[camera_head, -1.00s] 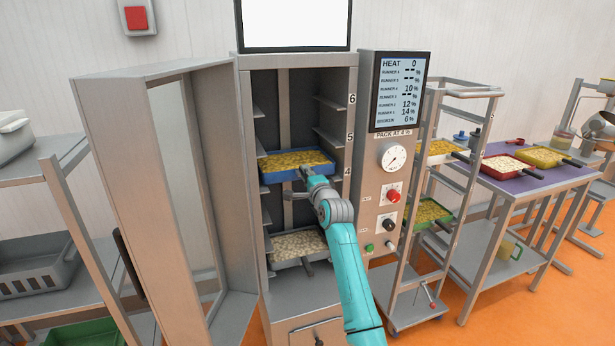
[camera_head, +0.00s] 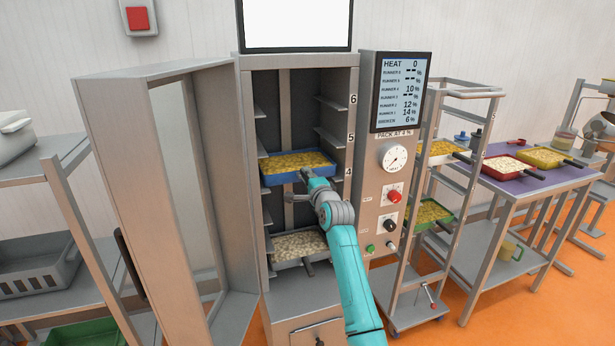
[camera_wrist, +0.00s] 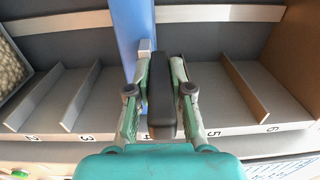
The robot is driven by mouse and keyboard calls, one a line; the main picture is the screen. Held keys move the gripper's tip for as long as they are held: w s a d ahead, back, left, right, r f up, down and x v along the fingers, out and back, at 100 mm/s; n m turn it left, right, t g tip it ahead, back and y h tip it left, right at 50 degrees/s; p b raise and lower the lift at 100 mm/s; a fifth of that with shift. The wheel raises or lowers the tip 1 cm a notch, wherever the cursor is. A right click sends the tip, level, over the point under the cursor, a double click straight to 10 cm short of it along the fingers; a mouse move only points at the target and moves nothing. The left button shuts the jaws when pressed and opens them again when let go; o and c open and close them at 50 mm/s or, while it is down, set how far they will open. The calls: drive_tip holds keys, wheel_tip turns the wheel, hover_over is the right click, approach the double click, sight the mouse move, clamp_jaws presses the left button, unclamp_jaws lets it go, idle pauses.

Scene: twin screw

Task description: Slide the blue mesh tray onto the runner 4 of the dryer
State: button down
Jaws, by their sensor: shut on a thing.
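The blue mesh tray (camera_head: 285,176), filled with pale yellow pieces, sits inside the open dryer (camera_head: 284,72) at the level of the label 4. My gripper (camera_head: 304,174) is at the tray's front edge. In the wrist view the tray shows as a blue band (camera_wrist: 133,32) in line with the label 4. There my gripper (camera_wrist: 160,95) is shut on the tray's dark handle (camera_wrist: 161,100). The tray looks level; whether it rests fully on the runner cannot be told.
A grey tray (camera_head: 298,245) of pale pieces sits lower in the dryer. Runners 5 and 6 above are empty. The dryer door (camera_head: 150,190) stands open at left. A rack (camera_head: 455,190) with trays and a purple-topped table (camera_head: 515,181) stand at right.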

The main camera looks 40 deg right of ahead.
drive_tip(key=shift+f, duration=0.15)
idle(0.4)
drive_tip(key=c, duration=1.1)
unclamp_jaws()
drive_tip(key=shift+o, duration=0.7)
drive_tip(key=shift+f, duration=0.2)
drive_tip(key=v, duration=1.2)
